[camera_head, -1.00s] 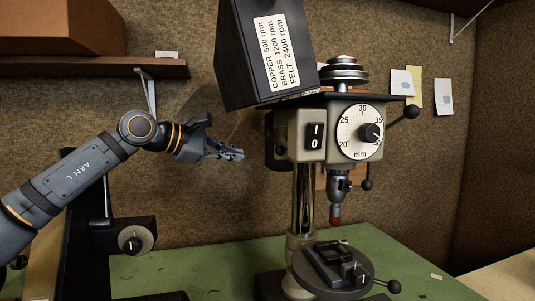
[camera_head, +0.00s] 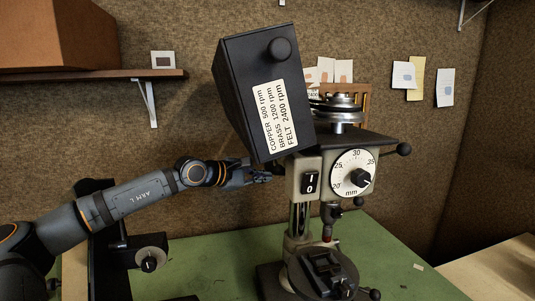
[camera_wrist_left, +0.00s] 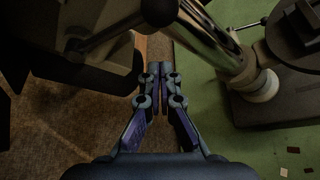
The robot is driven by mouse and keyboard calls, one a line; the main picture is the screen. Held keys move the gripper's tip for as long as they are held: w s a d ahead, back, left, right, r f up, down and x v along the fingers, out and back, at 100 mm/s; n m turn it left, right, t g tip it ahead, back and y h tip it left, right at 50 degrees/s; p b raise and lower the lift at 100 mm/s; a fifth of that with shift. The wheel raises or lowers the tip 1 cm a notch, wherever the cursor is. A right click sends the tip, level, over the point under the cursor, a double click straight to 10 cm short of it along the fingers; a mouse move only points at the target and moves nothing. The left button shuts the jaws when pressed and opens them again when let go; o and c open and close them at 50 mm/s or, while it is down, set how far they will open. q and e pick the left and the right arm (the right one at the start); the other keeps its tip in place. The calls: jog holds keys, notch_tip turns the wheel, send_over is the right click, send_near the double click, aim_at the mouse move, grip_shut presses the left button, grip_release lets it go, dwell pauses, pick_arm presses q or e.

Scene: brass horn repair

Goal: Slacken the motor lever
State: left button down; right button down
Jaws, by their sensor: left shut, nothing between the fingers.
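The drill press (camera_head: 311,163) stands on the green bench, with its 1/0 switch, mm dial and chrome column. My left gripper (camera_head: 268,177) is shut and empty, just left of the press head, its tips close to the head's rear left side. In the left wrist view, my shut fingers (camera_wrist_left: 157,68) point between the dark motor housing and the column. A rod with a dark ball knob (camera_wrist_left: 158,12), which looks like the motor lever, lies just beyond the fingertips, apart from them. In the head view this lever is hidden behind the press head and my gripper. My right gripper is out of view.
The black belt cover (camera_head: 234,92) with its speed label is tilted up above my gripper. The pulley (camera_head: 343,108) is exposed. A second device with a dial (camera_head: 149,263) stands below my left arm. The green bench (camera_head: 205,262) is clear between it and the press.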

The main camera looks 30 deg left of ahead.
pick_arm(q)
jog(key=d+r+b, duration=0.1)
jog(key=s+d+b, duration=0.1)
jog(key=d+r+b, duration=0.1)
jog(key=shift+s+r, duration=0.25)
jog(key=shift+r, duration=0.05)
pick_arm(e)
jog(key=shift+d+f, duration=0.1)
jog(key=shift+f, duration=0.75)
pick_arm(q)
jog(key=shift+a, duration=0.15)
